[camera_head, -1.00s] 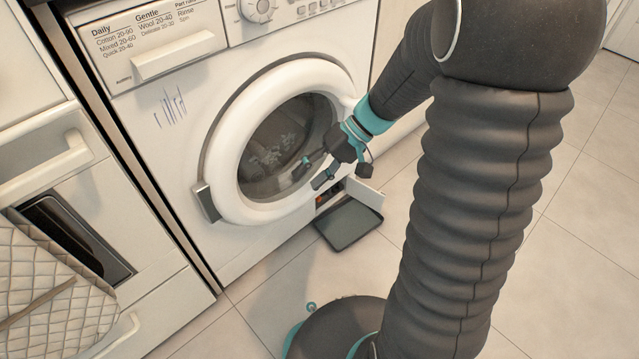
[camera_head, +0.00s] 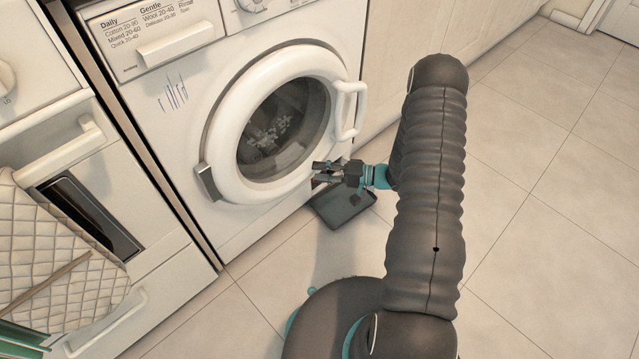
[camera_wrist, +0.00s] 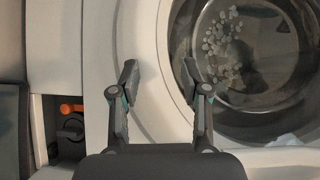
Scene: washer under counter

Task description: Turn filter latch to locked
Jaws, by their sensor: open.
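The filter recess is a dark opening low on the washer front, at the left of the wrist view. In it sit a dark round filter part (camera_wrist: 72,128) and an orange latch (camera_wrist: 71,108) that lies roughly level across the picture. My gripper (camera_wrist: 158,80) is open and empty, its fingers in front of the white door ring, to the right of the latch and apart from it. In the head view my gripper (camera_head: 318,172) is at the lower right of the door and hides the recess.
The washer door (camera_head: 215,150) is shut, with its handle (camera_head: 350,108) at the right. A dark shallow tray (camera_head: 345,212) lies on the floor below the recess. A quilted cloth (camera_head: 60,260) hangs at the left. The tiled floor at the right is clear.

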